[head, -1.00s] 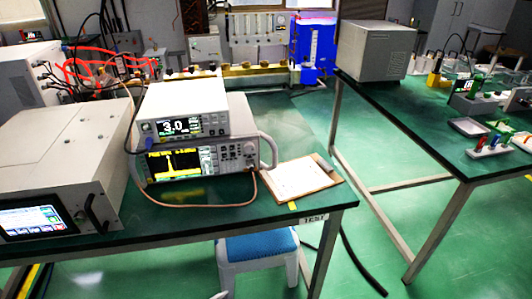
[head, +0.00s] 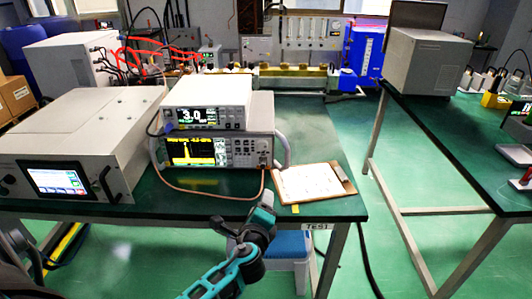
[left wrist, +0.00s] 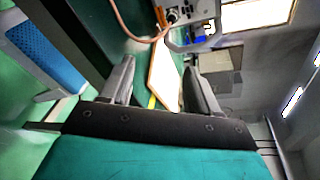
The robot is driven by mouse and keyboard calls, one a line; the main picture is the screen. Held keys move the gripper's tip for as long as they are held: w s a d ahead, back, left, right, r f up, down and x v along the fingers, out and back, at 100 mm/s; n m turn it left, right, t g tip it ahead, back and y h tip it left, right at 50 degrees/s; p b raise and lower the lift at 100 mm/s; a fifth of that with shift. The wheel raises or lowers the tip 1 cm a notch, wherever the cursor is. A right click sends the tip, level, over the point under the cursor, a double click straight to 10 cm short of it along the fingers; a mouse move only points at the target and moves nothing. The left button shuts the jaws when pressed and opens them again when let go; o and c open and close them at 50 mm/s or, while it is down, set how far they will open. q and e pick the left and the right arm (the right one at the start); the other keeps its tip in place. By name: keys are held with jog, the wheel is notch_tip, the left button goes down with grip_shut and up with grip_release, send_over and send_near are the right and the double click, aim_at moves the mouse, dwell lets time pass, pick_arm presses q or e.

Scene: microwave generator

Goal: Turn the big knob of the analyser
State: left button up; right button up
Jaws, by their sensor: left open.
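The analyser (head: 218,152) is the lower of two stacked instruments on the green bench, with a yellow trace on its screen. Its front controls (head: 245,150) are to the right of the screen; the big knob is too small to make out clearly. Part of the analyser's front and handle shows at the top of the left wrist view (left wrist: 187,38). My left gripper (head: 266,203) is at the bench's front edge, in front of and below the analyser, apart from it. In the left wrist view its fingers (left wrist: 160,88) are spread and empty. My right gripper is not in view.
A clipboard (head: 312,182) lies right of the analyser. A white instrument (head: 206,117) sits on top of it, and an orange cable (head: 215,194) loops in front. A large box with a touchscreen (head: 57,181) stands left. A blue stool (head: 290,245) is under the bench.

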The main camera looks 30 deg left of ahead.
aim_at(262, 147)
pick_arm(q)
jog(key=w+a+r+m+t+y, duration=0.1)
jog(key=w+a+r+m+y, duration=0.25)
jog(key=r, duration=0.25)
jog(key=shift+h, duration=0.25)
jog(key=x, duration=0.4)
jog(key=b+x, duration=0.1)
jog(key=x, duration=0.3)
jog(key=d+b+x, duration=0.1)
jog(key=x, duration=0.3)
jog(key=shift+w+a, duration=0.1)
jog(key=shift+w, duration=0.4)
jog(key=shift+c, duration=0.3)
jog(key=c, duration=1)
jog(key=shift+f, duration=0.1)
